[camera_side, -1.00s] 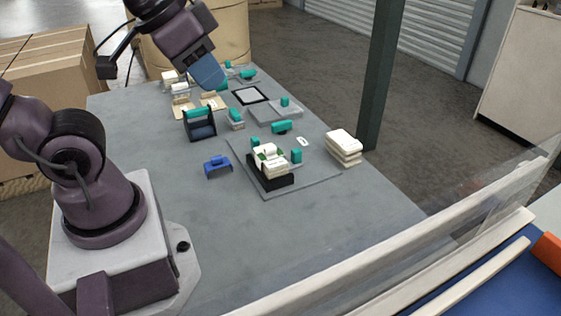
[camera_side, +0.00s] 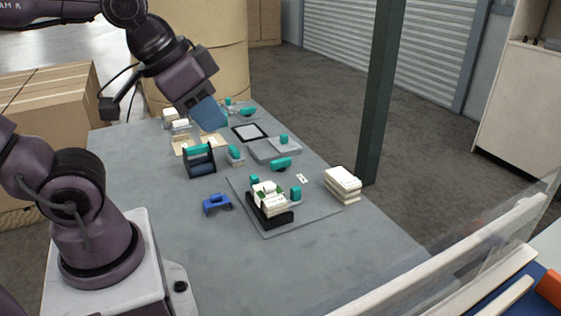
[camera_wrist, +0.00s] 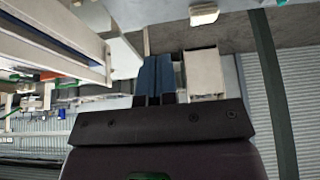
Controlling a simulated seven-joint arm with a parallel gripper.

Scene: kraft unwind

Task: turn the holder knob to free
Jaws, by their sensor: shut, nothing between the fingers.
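My gripper (camera_side: 209,114) has blue fingers and is at the far left part of the table, above or beside small parts there. In the wrist view the fingers (camera_wrist: 156,78) are together with nothing between them. I cannot tell which part is the holder knob; several teal pieces look alike. A dark holder-like frame with a teal bar (camera_side: 199,149) stands just below the gripper in the side view. A black holder (camera_side: 277,219) with white blocks sits on a grey plate, with a teal piece (camera_side: 295,193) beside it. No contact with a teal piece is clear.
A blue bracket (camera_side: 217,203) and a stack of pale blocks (camera_side: 342,184) stand on the grey table (camera_side: 190,255). A green post (camera_side: 379,100) rises at the right edge. A clear panel (camera_side: 470,215) lines the near right side. The front table area is clear.

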